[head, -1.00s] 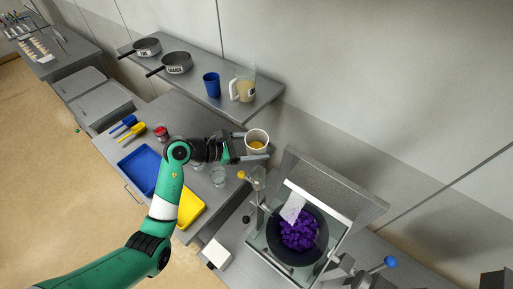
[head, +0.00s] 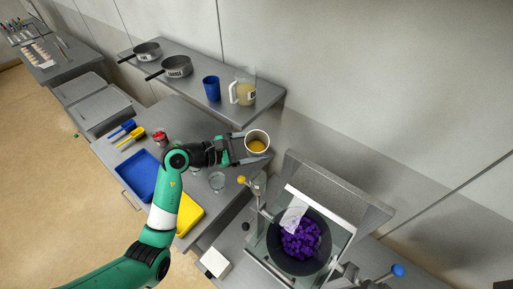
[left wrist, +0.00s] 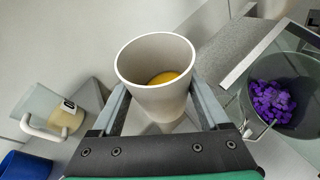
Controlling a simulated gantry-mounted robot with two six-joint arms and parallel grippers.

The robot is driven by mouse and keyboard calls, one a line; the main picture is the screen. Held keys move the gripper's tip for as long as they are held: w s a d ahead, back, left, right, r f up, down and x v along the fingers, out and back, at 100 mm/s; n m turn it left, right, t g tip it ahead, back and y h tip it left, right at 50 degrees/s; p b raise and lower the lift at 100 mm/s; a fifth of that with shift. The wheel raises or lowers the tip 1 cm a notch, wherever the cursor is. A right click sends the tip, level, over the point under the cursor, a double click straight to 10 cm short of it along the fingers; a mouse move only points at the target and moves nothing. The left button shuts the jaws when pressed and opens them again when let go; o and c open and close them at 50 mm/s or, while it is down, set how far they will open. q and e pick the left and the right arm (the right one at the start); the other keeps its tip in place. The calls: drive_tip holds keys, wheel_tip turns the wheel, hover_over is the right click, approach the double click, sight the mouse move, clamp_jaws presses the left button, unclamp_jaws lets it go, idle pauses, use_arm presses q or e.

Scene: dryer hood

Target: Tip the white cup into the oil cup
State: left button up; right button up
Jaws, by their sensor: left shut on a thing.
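My left gripper (head: 240,147) is shut on the white cup (head: 257,135), with a finger on each side of it. The cup is held up beyond the counter's right end, mouth towards the camera. It has orange-yellow contents, and the left wrist view shows the cup (left wrist: 155,98) with them low inside. No cup is readably marked as oil. A clear glass cup (head: 217,183) stands on the counter below the gripper, and a labelled clear jug (head: 243,92) with pale yellow contents stands on the shelf. My right gripper is not in view.
A hooded machine with a dark pot (head: 298,262) of purple cubes stands at the lower right. A blue cup (head: 212,88) and two pans stand on the shelf (head: 195,92). A blue tray (head: 138,173) and yellow tray (head: 188,213) lie on the counter.

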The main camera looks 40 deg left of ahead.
use_arm(q)
drive_tip(key=shift+w+a+m+t+y+b, duration=0.15)
drive_tip(key=shift+m+t+b, duration=0.35)
drive_tip(key=shift+b, duration=0.65)
drive_tip(key=shift+a+m+t+y+b, duration=0.15)
drive_tip(key=shift+m+t+b, duration=0.15)
drive_tip(key=shift+m+b, duration=0.6)
drive_tip(key=shift+w+m+t+b, duration=0.1)
drive_tip(key=shift+m+t+b, duration=0.8)
drive_tip(key=shift+b, duration=1.85)
drive_tip(key=shift+f+m+t+b, duration=0.25)
drive_tip(key=shift+m+t+b, duration=0.25)
drive_tip(key=shift+m+b, duration=1.8)
drive_tip(key=shift+s+d+f+m+t+b, duration=0.2)
drive_tip(key=shift+f+m+t+b, duration=0.2)
drive_tip(key=shift+b, duration=2.75)
